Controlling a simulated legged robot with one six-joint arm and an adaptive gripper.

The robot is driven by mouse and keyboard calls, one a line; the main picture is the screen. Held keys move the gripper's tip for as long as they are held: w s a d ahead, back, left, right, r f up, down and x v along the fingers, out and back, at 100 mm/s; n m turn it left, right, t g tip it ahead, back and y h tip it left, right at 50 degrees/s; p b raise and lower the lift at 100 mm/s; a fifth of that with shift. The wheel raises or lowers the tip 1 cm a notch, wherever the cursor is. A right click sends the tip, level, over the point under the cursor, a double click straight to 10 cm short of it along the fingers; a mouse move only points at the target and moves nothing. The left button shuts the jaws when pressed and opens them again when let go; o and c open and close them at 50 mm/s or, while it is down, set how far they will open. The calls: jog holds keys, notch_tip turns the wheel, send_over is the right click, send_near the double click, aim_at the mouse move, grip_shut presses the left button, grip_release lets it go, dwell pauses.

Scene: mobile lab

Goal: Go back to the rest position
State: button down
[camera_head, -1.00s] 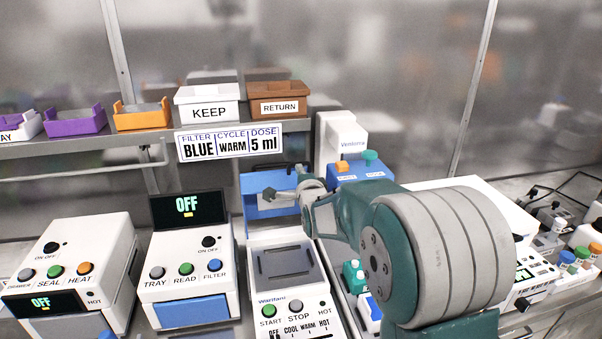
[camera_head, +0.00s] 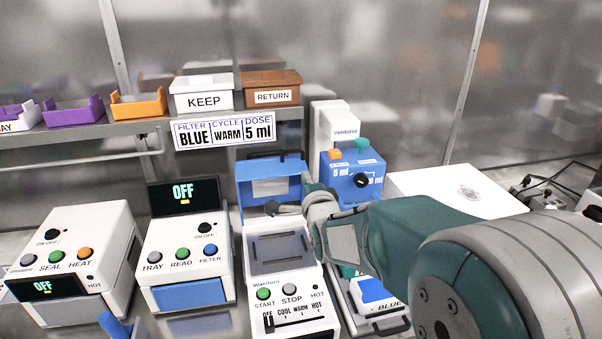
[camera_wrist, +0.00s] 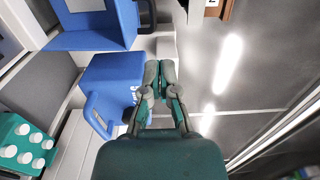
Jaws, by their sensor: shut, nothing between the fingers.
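My gripper (camera_wrist: 160,80) is shut and empty in the wrist view, its two fingertips together beside a blue box-like device (camera_wrist: 118,80). My arm reaches in from the lower right of the head view, over the right part of the bench.
The blue dosing unit (camera_head: 344,185) stands close to the right of my wrist. A shelf above holds the KEEP bin (camera_head: 203,104) and RETURN bin (camera_head: 272,97). Two OFF devices (camera_head: 70,235) (camera_head: 185,235) stand left. A white box (camera_head: 440,183) lies behind my arm.

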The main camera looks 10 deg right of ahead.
jog(key=s+f+n+g, duration=0.2)
jog(key=s+n+g, duration=0.4)
jog(key=s, duration=1)
jog(key=s+f+n+g, duration=0.2)
jog(key=s+n+g, duration=0.4)
jog(key=s+n, duration=0.6)
jog(key=s, duration=0.4)
jog(key=shift+a+f, duration=0.15)
jog(key=shift+f, duration=0.2)
